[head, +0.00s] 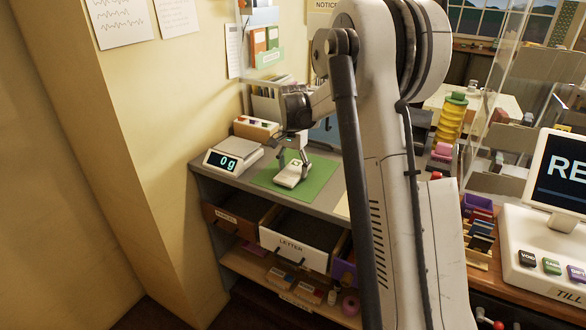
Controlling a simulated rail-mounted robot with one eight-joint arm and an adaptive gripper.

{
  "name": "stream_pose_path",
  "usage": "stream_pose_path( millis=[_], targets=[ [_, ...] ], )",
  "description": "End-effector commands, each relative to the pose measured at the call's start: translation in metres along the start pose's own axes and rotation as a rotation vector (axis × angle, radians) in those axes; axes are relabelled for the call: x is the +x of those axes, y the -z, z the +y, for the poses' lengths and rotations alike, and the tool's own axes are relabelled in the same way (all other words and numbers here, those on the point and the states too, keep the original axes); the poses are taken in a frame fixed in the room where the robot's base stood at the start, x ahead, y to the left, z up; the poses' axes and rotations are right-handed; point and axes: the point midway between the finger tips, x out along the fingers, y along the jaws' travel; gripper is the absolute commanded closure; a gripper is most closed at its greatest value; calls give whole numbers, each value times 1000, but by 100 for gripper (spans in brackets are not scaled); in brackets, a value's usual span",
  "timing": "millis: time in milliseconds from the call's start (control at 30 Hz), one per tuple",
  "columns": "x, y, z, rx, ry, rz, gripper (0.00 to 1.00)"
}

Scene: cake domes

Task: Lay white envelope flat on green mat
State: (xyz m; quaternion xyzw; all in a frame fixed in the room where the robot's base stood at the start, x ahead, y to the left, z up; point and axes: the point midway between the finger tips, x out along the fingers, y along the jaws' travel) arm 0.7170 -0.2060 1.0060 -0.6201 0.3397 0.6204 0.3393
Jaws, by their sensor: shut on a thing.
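The green mat (318,179) lies flat on the grey counter at the middle left. My gripper (294,168) points down over the mat, with one finger on each side of a small white item with a green mark, the white envelope (289,179). The fingers are shut on it. The envelope looks roughly level and within the mat's outline. I cannot tell whether it touches the mat or hangs just above it. My arm hides the counter to the right of the mat.
A scale (228,159) reading 0 g stands left of the mat, with a box of coloured items (256,128) behind it. Open drawers, one labelled LETTER (293,246), jut out below the counter. A till (545,260) stands at the right.

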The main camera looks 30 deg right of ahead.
Motion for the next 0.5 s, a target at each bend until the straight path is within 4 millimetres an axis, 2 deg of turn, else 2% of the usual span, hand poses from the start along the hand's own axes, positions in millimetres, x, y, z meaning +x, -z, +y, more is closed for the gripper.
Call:
stream_pose_path(
  millis=[500],
  targets=[
    [7, 0, 0, 0, 0, 0, 76]
  ],
)
